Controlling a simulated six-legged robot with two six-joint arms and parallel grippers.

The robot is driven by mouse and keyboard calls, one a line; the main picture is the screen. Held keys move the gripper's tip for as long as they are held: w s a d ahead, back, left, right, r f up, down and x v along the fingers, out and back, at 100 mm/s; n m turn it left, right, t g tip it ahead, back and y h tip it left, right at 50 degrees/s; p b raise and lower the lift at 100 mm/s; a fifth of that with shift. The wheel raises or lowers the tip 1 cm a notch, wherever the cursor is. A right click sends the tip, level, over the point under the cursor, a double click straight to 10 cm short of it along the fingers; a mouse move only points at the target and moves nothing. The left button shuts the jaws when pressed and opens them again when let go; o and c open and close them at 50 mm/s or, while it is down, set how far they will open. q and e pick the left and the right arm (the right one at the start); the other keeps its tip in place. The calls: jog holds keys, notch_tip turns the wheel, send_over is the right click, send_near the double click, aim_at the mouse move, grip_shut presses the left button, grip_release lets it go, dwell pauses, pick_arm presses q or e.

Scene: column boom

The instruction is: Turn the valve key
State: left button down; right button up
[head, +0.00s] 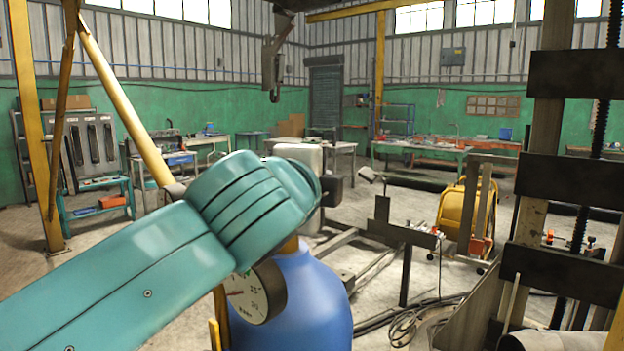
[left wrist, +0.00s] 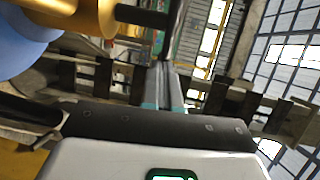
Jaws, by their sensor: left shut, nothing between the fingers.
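A blue gas cylinder (head: 305,300) stands in the lower middle of the head view, with a round white gauge (head: 255,292) on its left. Its brass valve (head: 290,244) is mostly hidden behind my teal left arm. In the left wrist view the blue cylinder (left wrist: 22,40) is at upper left beside the brass valve body (left wrist: 85,14). A short dark stem (left wrist: 143,15) reaches from the brass toward a bar; I cannot tell whether this is the valve key. My left gripper (left wrist: 165,70) is shut and empty, pointing near that stem; contact is unclear. My right gripper is out of view.
A dark steel frame (head: 560,265) stands at the right. A yellow reel (head: 462,218) and hoses (head: 415,315) lie on the floor beyond the cylinder. A yellow post (head: 130,100) slants behind my left arm. Benches line the far green wall.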

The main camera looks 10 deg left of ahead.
pick_arm(q)
jog(key=w+p, duration=0.1)
jog(key=w, duration=0.1)
jog(key=shift+w+d, duration=0.1)
jog(key=shift+w, duration=0.25)
dwell(0.4)
jog(key=shift+d, duration=0.15)
dwell(0.6)
